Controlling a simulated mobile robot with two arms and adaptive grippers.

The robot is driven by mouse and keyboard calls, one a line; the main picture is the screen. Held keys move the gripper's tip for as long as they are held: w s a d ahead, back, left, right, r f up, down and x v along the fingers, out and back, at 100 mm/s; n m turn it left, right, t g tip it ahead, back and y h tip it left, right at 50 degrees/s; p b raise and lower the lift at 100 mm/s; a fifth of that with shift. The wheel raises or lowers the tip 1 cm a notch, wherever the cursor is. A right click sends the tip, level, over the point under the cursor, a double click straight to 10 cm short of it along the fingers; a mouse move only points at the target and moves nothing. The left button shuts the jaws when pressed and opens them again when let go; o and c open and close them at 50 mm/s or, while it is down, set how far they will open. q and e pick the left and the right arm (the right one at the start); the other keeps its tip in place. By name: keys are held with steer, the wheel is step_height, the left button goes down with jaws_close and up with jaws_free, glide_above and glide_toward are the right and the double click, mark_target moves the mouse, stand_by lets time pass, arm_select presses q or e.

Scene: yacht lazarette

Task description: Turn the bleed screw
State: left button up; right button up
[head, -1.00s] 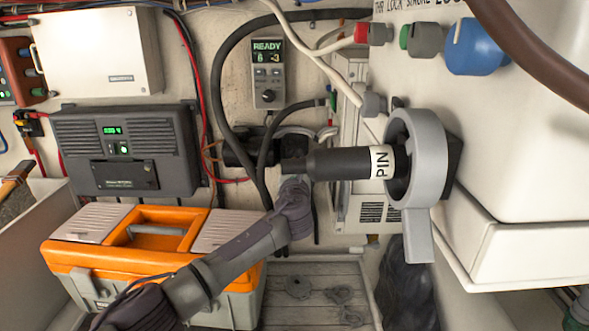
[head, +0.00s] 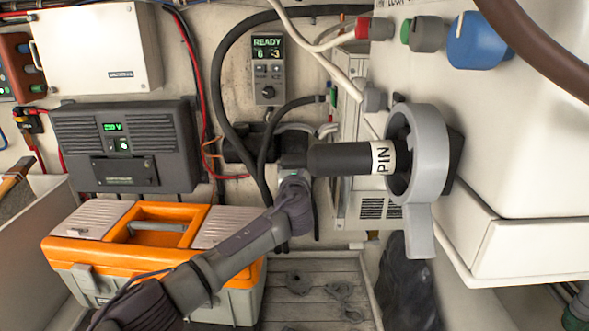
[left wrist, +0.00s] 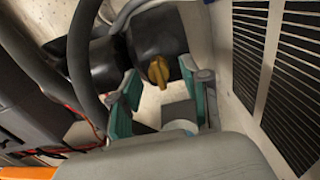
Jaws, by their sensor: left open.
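In the left wrist view the bleed screw, a small yellow winged knob (left wrist: 158,72), sits on the underside of a dark rounded housing (left wrist: 160,30). My left gripper (left wrist: 162,98) is open, with its teal fingers spread to either side below the yellow knob and nothing held between them. The knob shows just beyond the fingertips; whether they touch it I cannot tell. In the head view my left arm reaches up from the lower left. My right gripper is not in view.
A grey ring (head: 432,150) around the PIN cylinder stands close right of my left wrist. Black hoses (head: 218,100) loop on the wall behind. A vented white box (head: 375,209) is near. An orange toolbox (head: 75,255) lies left of the arm. A grey slatted floor (head: 315,295) lies below.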

arm_select(q)
steer(key=s, duration=1.2)
